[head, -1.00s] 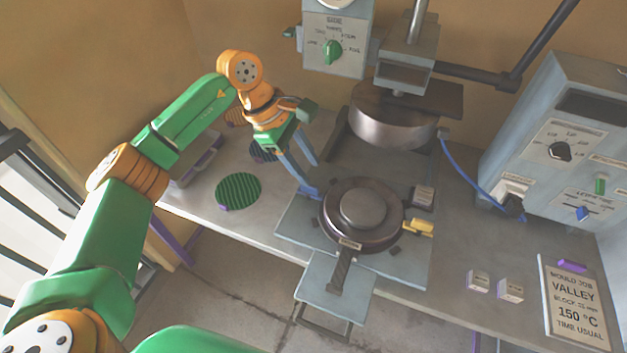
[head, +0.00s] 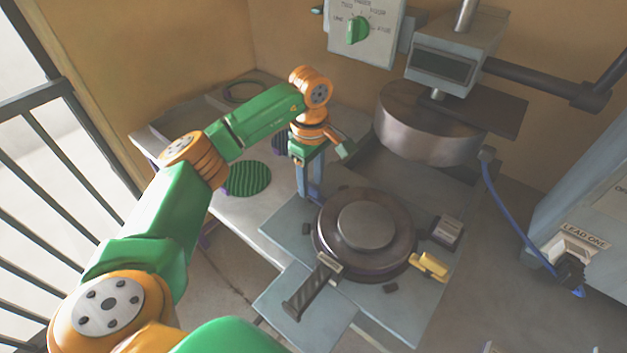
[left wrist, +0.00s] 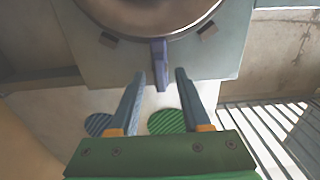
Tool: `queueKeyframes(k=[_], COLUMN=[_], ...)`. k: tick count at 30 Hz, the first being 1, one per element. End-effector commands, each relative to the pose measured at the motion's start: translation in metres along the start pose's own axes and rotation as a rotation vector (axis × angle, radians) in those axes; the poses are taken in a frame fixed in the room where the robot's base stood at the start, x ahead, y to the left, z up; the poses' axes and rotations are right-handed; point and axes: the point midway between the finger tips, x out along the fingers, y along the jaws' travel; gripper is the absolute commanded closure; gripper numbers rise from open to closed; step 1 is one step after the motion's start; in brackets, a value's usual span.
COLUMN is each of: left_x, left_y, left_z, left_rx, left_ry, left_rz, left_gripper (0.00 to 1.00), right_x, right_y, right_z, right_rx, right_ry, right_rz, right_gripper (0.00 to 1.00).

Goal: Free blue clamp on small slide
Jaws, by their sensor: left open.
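The blue clamp (left wrist: 159,62) is a narrow blue-violet lever at the edge of the round metal mould (head: 365,228), which sits on the small grey slide (head: 415,315). In the left wrist view the clamp's end lies between the tips of my left gripper (left wrist: 160,76). The fingers are open, with a gap on each side of the clamp. In the head view my left gripper (head: 311,185) reaches down at the mould's far left side, and its fingers mostly hide the clamp. My right gripper is not in view.
A yellow clamp (head: 429,265) and a grey block (head: 446,231) sit on the mould's right side. A dark handle (head: 311,286) points toward the front. The press head (head: 425,130) hangs behind. A green ribbed disc (head: 247,178) lies on the table to the left.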

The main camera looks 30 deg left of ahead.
Motion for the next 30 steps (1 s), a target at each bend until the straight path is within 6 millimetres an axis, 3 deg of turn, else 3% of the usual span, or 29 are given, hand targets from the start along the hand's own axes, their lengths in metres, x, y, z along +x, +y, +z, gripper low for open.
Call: queueKeyframes(k=[9, 14, 15, 30], left_x=[0.0087, 0.0085, 0.0085, 0.008], left_y=[-0.0001, -0.0001, -0.0001, -0.0002], left_z=[0.0002, 0.0002, 0.0002, 0.0001], left_rx=[0.0, 0.0, 0.001, -0.086], left_ry=[-0.001, -0.001, -0.001, 0.0], left_rz=[0.001, 0.001, 0.001, -0.001], left_gripper=[0.53, 0.96, 1.0, 1.0], right_x=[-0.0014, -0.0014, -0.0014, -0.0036], right_y=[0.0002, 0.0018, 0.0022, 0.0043], right_z=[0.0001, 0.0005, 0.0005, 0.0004], right_rx=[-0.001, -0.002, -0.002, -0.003], right_ry=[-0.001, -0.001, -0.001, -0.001], right_rz=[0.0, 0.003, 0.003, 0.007], right_gripper=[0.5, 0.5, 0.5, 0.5])
